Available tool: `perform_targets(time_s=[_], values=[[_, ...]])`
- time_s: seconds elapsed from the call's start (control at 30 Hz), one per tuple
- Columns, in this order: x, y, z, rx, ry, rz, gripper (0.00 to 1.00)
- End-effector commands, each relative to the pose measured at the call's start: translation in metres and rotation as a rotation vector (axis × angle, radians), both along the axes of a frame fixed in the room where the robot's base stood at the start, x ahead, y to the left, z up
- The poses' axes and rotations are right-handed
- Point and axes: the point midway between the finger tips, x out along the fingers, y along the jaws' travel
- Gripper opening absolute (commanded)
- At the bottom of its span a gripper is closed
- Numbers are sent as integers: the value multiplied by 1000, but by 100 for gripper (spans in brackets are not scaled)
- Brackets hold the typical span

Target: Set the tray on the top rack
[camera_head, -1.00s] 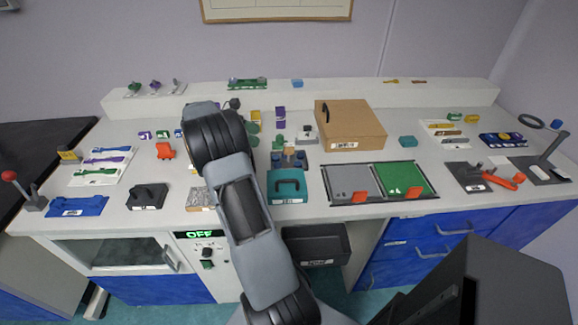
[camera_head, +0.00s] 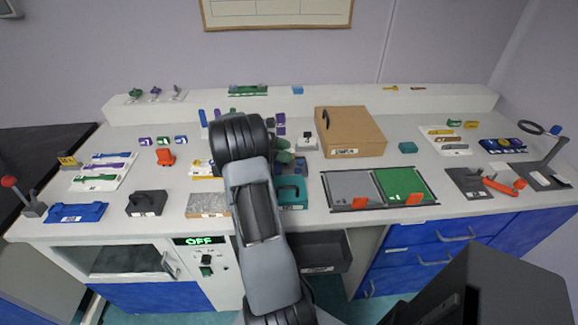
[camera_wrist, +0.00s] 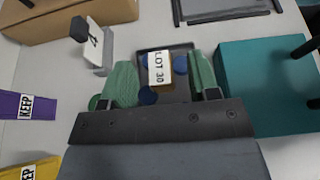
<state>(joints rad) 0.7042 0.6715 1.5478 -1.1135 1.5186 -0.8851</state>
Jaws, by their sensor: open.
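The tray (camera_wrist: 183,92) is small and dark, with blue round pieces and a brown upright block labelled LOT 30 (camera_wrist: 160,70), in the wrist view. My gripper (camera_wrist: 162,66) has green fingers, spread open on either side of the labelled block. Whether the fingers touch it I cannot tell. In the head view my arm covers most of the tray, and a green finger of my gripper (camera_head: 285,150) shows beside the wrist. An oven-like chamber with a glass door (camera_head: 125,259) is at the bench front left; its inside is dark and I cannot make out a rack.
A teal box with a handle (camera_head: 292,192) stands close to the tray, also in the wrist view (camera_wrist: 265,95). A cardboard box (camera_head: 350,132) is behind to the right. The display (camera_head: 200,241) reads OFF.

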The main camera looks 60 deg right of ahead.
Motion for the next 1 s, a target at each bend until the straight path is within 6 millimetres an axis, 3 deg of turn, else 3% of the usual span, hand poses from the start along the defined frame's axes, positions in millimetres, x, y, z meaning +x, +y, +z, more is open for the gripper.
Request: perform_targets(time_s=[0.23,0.47,1.0], values=[[-24,-17,-14,1,1,-1,55],[-25,-19,-15,0,0,1,55],[-25,-18,-15,0,0,1,6]])
